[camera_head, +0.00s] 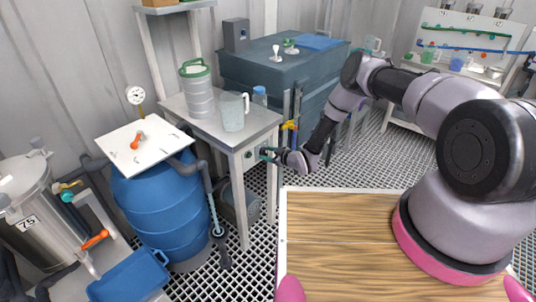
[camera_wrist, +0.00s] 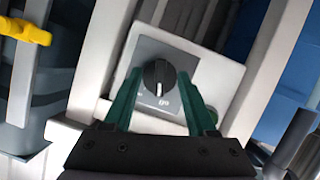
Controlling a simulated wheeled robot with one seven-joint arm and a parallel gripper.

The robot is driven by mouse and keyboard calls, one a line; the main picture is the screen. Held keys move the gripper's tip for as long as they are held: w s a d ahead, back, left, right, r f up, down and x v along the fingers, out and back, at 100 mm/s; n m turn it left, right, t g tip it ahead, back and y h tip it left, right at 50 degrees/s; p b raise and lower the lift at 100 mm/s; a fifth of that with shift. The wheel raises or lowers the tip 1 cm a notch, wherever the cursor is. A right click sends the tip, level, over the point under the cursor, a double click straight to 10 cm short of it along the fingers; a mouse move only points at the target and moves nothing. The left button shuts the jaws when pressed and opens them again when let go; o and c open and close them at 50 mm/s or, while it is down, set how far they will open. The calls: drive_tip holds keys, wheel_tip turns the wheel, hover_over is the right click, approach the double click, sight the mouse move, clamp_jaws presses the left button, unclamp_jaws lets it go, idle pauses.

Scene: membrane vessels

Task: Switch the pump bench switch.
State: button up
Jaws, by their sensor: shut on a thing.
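The pump bench switch is a black round knob (camera_wrist: 156,78) with a white pointer line on a grey plate (camera_wrist: 150,50), set in a pale housing. The pointer line runs toward the bottom of the wrist picture, near small markings too blurred to read. My gripper's green fingers (camera_wrist: 160,80) are on either side of the knob and shut on it. In the head view my gripper (camera_head: 267,154) is low beside the leg of the grey bench (camera_head: 205,125); the switch is too small to make out there.
A yellow handle (camera_wrist: 25,30) is at the upper left of the wrist view. A blue drum (camera_head: 165,210) stands to the left, and a large dark blue tank (camera_head: 275,75) behind.

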drive_tip(key=shift+n+t, duration=0.5)
drive_tip(key=shift+n, duration=0.3)
drive_tip(key=o, duration=1.3)
drive_tip(key=shift+o, duration=0.2)
drive_tip(key=v, duration=1.1)
drive_tip(key=shift+a, duration=0.25)
